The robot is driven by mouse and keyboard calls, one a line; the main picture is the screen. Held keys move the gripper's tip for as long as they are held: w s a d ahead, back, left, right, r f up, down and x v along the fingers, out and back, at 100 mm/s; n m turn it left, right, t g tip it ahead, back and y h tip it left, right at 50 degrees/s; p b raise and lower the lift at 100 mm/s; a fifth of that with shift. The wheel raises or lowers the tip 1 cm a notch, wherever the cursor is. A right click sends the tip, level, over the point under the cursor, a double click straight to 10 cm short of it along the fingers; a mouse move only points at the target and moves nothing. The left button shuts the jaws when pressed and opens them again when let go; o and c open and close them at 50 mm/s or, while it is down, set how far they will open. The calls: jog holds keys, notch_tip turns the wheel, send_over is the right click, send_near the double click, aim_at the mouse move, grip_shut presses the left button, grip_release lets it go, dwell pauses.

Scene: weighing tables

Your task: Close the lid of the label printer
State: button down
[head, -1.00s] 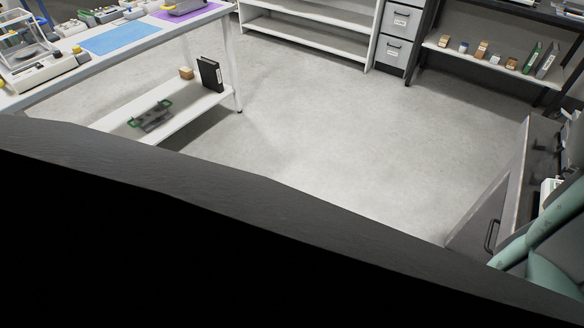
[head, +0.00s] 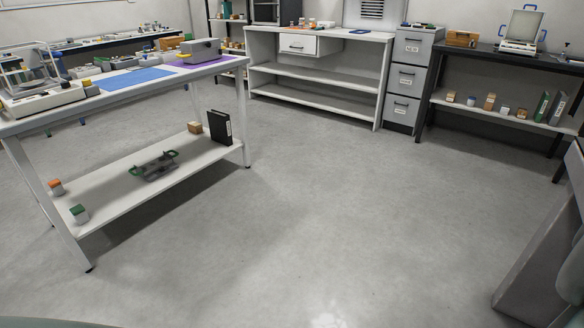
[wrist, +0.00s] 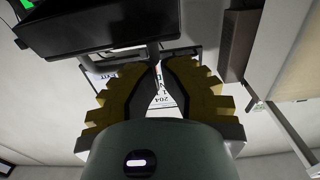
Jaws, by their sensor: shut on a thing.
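A grey boxy device with a darker front (head: 199,50) sits on the purple mat at the end of the white table in the head view. I cannot be sure that it is the label printer. In the wrist view my gripper (wrist: 160,68) has its yellow-and-black fingers drawn together at the tips. The tips meet at a thin grey bar (wrist: 115,68) below a black box-like part (wrist: 100,25), and I take them as shut on this bar. A white printed surface (wrist: 163,100) shows between the fingers. The head view does not show my gripper.
The white table has a blue mat (head: 135,78) and a lower shelf (head: 130,195) with a black binder (head: 220,128). White shelving (head: 310,85), a grey drawer cabinet (head: 410,75) and a dark bench (head: 490,60) stand at the back. The middle floor is clear.

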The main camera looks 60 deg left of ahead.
jog(key=f+b, duration=0.2)
jog(key=b, duration=0.1)
jog(key=shift+s+a+h+b, duration=0.15)
jog(key=shift+a+h+b, duration=0.15)
jog(key=shift+a+h, duration=0.1)
jog(key=shift+s+a+f+b, duration=0.15)
jog(key=shift+a+f+b, duration=0.15)
jog(key=shift+b, duration=0.4)
jog(key=shift+a, duration=0.15)
jog(key=v, duration=1.2)
